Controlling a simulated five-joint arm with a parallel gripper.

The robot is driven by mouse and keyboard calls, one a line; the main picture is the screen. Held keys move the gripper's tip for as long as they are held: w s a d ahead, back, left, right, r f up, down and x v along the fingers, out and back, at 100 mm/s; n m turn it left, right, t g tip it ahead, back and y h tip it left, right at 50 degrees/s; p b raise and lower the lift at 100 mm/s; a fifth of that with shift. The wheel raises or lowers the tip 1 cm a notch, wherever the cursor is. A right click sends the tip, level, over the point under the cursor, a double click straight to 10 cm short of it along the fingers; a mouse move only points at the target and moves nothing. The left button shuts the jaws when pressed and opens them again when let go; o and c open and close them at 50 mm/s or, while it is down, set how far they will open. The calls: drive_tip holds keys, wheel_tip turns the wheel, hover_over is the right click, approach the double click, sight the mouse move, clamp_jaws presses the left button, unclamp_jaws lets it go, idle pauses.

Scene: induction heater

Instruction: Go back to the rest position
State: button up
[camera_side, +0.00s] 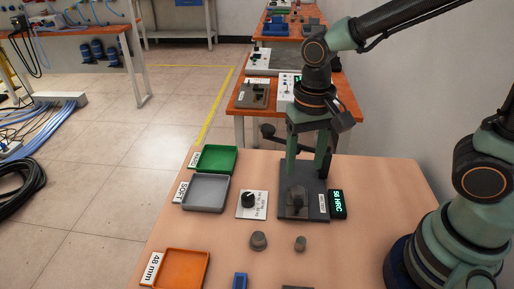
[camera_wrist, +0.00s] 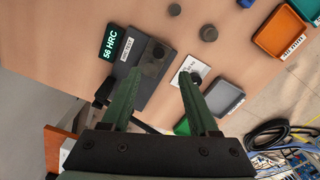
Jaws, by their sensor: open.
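My gripper (camera_side: 307,176) is open and empty, with its two green fingers spread and pointing down. It hangs over the rear part of a dark base plate (camera_side: 287,213) whose display (camera_side: 338,204) reads 56 HRC. In the wrist view my gripper (camera_wrist: 158,78) also shows both fingers apart with nothing gripped. Whether the fingers touch the plate is unclear.
A white panel with a black knob (camera_side: 249,201) is left of the plate. Green (camera_side: 232,158), grey (camera_side: 205,206) and orange (camera_side: 183,283) trays line the left edge. Two grey cylinders (camera_side: 259,240) (camera_side: 300,243) and a blue piece (camera_side: 240,281) are in front.

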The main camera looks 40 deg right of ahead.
drive_tip(key=shift+r, duration=0.25)
drive_tip(key=d+r+n+t, duration=0.4)
drive_tip(key=d+r+t, duration=0.1)
drive_tip(key=d+r, duration=0.3)
drive_tip(key=shift+s+d+r+t, duration=0.15)
drive_tip(key=shift+d+r+t, duration=0.2)
drive_tip(key=shift+r, duration=0.1)
idle(0.6)
